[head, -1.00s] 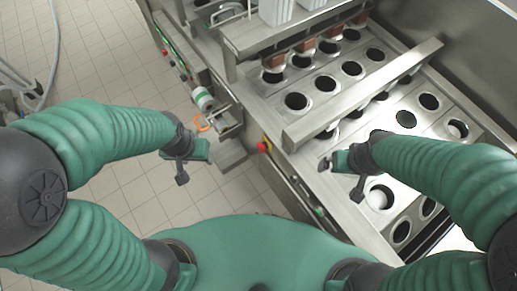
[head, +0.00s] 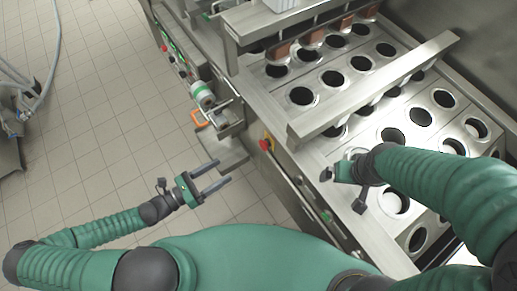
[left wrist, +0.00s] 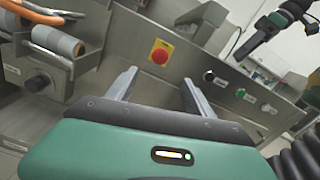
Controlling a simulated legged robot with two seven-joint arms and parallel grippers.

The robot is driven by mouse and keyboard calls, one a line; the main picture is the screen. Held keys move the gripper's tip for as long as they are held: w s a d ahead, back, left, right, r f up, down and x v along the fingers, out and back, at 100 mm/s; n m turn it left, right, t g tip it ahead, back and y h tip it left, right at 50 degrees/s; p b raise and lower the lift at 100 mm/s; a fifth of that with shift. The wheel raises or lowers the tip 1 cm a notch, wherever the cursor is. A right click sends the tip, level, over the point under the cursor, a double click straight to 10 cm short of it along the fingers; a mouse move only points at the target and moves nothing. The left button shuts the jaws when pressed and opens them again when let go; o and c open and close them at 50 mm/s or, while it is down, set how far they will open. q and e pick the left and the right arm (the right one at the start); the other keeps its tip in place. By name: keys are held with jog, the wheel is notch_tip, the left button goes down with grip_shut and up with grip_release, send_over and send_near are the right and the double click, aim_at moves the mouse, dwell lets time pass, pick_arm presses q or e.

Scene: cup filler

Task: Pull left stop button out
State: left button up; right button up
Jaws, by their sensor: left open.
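A red stop button (head: 265,144) on a yellow plate sits on the side of the steel machine. It also shows in the left wrist view (left wrist: 160,56), on the panel beyond my fingers. My left gripper (head: 223,173) is open and empty, its two fingers pointing toward the machine side. In the left wrist view the fingertips (left wrist: 158,77) lie below the button in the picture, and the gripper is apart from it.

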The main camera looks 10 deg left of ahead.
aim_at(261, 147)
pick_arm(q)
jog(key=p+x, duration=0.2)
jog(key=x, duration=1.2)
jog(key=shift+w+d, duration=0.25)
jog(key=shift+d, duration=0.05)
pick_arm(e)
jog(key=r, duration=0.2)
jog(key=shift+a+r, duration=0.25)
jog(key=shift+r, duration=0.05)
pick_arm(q)
jog(key=shift+w+d, duration=0.25)
jog(key=shift+d, duration=0.15)
pick_arm(e)
jog(key=shift+d, duration=0.2)
pick_arm(q)
jog(key=shift+a, duration=0.2)
jog(key=c, duration=0.7)
pick_arm(e)
jog(key=shift+a, duration=0.2)
pick_arm(q)
grip_shut()
pick_arm(e)
jog(key=shift+d, duration=0.1)
